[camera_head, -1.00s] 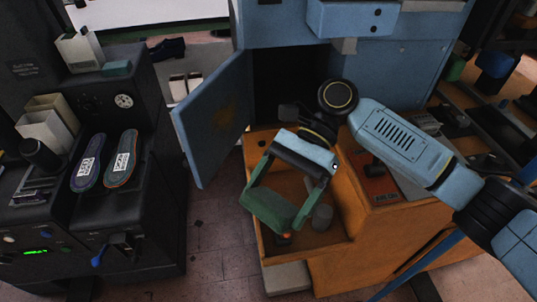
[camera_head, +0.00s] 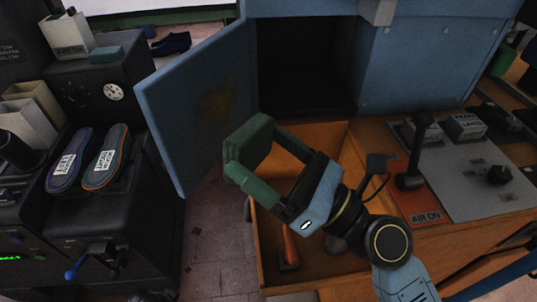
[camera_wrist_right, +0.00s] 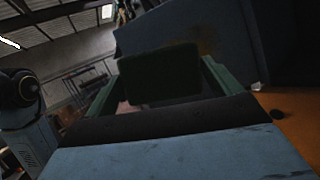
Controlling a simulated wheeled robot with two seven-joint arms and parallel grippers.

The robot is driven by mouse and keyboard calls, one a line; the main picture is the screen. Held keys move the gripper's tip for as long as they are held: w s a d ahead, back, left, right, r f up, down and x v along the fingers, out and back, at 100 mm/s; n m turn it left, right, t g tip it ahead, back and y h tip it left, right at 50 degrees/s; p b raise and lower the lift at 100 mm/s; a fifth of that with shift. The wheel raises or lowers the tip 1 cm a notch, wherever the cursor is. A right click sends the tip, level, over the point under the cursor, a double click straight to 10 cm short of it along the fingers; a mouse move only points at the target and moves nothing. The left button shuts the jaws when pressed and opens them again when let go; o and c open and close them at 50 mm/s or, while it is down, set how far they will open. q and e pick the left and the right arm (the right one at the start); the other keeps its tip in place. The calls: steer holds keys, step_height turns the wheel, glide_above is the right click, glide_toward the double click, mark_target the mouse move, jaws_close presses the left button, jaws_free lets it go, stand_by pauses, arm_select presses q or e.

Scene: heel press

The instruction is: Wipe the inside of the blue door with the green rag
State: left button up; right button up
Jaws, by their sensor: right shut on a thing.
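The blue door (camera_head: 180,125) stands open in the head view, its inside face turned to me with a brown stain (camera_head: 217,104) on it. My right gripper (camera_head: 246,152) is shut on the green rag (camera_head: 252,143), a dark green pad between its fingertips. The rag is right of the stain, near the door's right side in the picture, and looks apart from the door. In the right wrist view the rag (camera_wrist_right: 158,75) is dark between the fingers, with the blue door (camera_wrist_right: 165,32) and stain (camera_wrist_right: 208,46) beyond it. My left gripper is out of view.
A dark cabinet opening (camera_head: 305,70) lies right of the door. An orange open bin (camera_head: 268,235) is below my gripper. A control panel with a black lever (camera_head: 412,165) is at the right. A black machine with two insoles (camera_head: 105,158) stands left of the door.

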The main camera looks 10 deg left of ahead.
mark_target(198, 124)
steer(key=a, duration=0.3)
steer(key=shift+w+a, duration=0.25)
steer(key=shift+w, duration=0.15)
steer(key=shift+w+a, duration=0.3)
steer(key=shift+a, duration=0.65)
steer(key=shift+w+a, duration=0.15)
steer(key=shift+a, duration=0.4)
steer(key=shift+w+a, duration=0.15)
steer(key=shift+a, duration=0.4)
steer(key=shift+w+d, duration=0.1)
steer(key=shift+w, duration=0.05)
